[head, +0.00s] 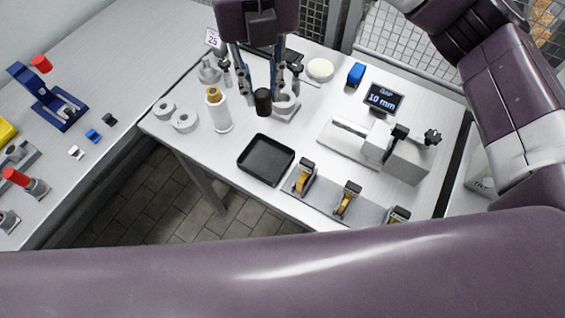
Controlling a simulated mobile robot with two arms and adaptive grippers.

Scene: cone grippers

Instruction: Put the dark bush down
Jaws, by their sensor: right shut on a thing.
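The dark bush (263,103) is a small black cylinder, upright, in the head view above the middle of the white table. My right gripper (262,92) points down from the top of the view, its two thin fingers on either side of the bush and shut on it. I cannot tell whether the bush's lower end touches the table. My left gripper is not in view.
A black tray (266,159) lies in front of the bush. A white post with a brass-coloured top (219,112) stands to its left. White rings (184,121), a vice-like fixture (403,158) and a row of clamps (347,199) are around.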

